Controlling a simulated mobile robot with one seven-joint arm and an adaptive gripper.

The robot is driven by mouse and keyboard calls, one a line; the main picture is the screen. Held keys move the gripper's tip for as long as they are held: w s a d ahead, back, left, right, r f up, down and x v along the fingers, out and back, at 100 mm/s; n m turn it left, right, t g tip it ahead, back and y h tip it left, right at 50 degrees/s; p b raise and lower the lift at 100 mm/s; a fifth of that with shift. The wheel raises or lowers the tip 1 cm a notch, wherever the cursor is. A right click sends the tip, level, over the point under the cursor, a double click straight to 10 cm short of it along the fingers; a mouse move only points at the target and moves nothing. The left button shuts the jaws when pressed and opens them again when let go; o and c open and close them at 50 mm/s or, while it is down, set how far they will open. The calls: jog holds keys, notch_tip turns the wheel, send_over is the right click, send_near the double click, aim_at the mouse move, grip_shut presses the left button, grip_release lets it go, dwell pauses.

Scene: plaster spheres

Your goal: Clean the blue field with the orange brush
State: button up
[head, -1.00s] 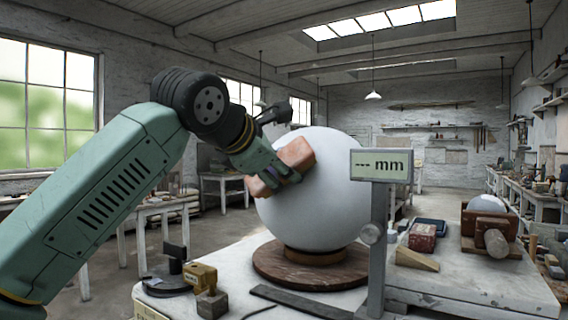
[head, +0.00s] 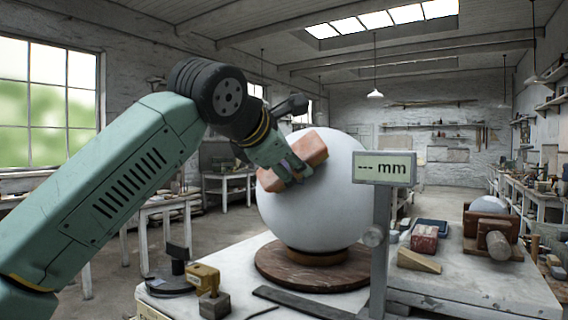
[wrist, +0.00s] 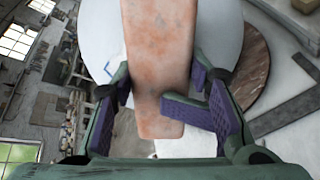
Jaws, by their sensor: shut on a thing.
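My gripper (head: 287,168) is shut on a mottled orange-pink block (head: 312,148), which fits the task's orange brush, though no bristles show. In the wrist view the block (wrist: 158,60) lies between the purple finger pads. It is at the upper left of a large white plaster sphere (head: 325,210) and overlaps it; exact contact cannot be told. The sphere rests on a round brown wooden base (head: 280,278). A thin blue line (wrist: 109,69) shows on the sphere in the wrist view, left of the block. No filled blue field is visible; the block hides part of the surface.
A gauge reading "--- mm" (head: 385,168) stands on a grey post right of the sphere. A wooden wedge (head: 418,262), a red block (head: 424,238) and a wooden holder (head: 490,240) lie further right.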

aim_at(276, 189)
jog(key=shift+s+d+r, duration=0.1)
jog(key=shift+d+r, duration=0.25)
jog(key=shift+d, duration=0.15)
jog(key=shift+a+f, duration=0.1)
jog(key=shift+a, duration=0.05)
jog(key=shift+s+a+f, duration=0.15)
jog(key=shift+a+f, duration=0.1)
jog(key=shift+a, duration=0.25)
jog(key=shift+s+a, duration=0.25)
jog(key=shift+a, duration=0.3)
jog(key=shift+w+d+f, duration=0.3)
jog(key=shift+w, duration=0.25)
jog(key=shift+a+f, duration=0.1)
jog(key=shift+w+a+f+b, duration=0.15)
jog(key=shift+a+f+b, duration=0.35)
jog(key=shift+a, duration=0.3)
